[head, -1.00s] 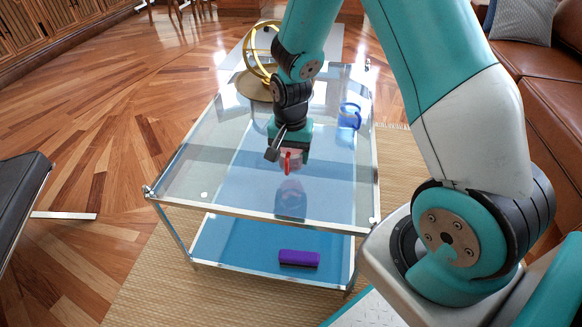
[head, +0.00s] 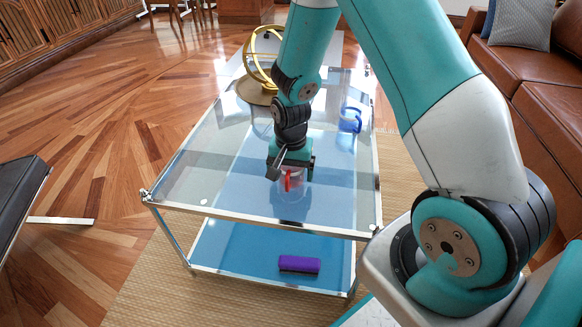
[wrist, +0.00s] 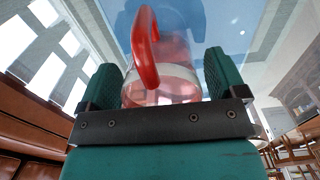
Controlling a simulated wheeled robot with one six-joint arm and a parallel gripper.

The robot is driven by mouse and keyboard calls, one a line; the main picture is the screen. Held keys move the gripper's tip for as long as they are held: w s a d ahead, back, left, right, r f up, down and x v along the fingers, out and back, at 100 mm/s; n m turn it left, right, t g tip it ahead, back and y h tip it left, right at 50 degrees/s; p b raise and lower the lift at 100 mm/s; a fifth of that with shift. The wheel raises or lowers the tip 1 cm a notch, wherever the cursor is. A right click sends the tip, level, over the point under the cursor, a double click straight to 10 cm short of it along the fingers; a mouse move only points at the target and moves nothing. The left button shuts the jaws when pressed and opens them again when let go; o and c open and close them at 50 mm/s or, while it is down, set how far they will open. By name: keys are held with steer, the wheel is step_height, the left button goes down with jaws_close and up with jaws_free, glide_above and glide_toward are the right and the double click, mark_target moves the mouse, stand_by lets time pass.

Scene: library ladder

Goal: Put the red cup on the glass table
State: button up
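The red cup (head: 289,182) is clear pinkish glass with a red handle. It is upright above or on the near middle of the glass table (head: 215,165); whether its base touches the glass is hard to tell. My gripper (head: 291,170) points down and is shut on it. In the wrist view the cup (wrist: 150,60) sits between the two green fingers, its red handle toward the camera, with the glass surface beyond it.
A blue glass cup (head: 350,119) stands on the table at the right. A gold ring ornament (head: 257,62) stands on a round base at the back left. A purple item (head: 299,264) lies on the lower shelf. The table's left part is clear.

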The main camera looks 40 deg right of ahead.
step_height(320, 180, up, 12)
steer(key=p, duration=0.5)
steer(key=s+a+r+n+y, duration=0.2)
steer(key=s+a+r+n, duration=0.55)
steer(key=a+r, duration=0.4)
steer(key=s+a+r+n+y, duration=0.1)
steer(key=s+a+r+n, duration=0.1)
steer(key=s, duration=0.4)
steer(key=s+a+r+n+y, duration=0.1)
steer(key=s+a+r+n, duration=0.2)
steer(key=s+n, duration=0.3)
steer(key=shift+s+r+n, duration=0.35)
steer(key=shift+s+r, duration=0.1)
steer(key=shift+r, duration=0.4)
steer(key=shift+r, duration=0.35)
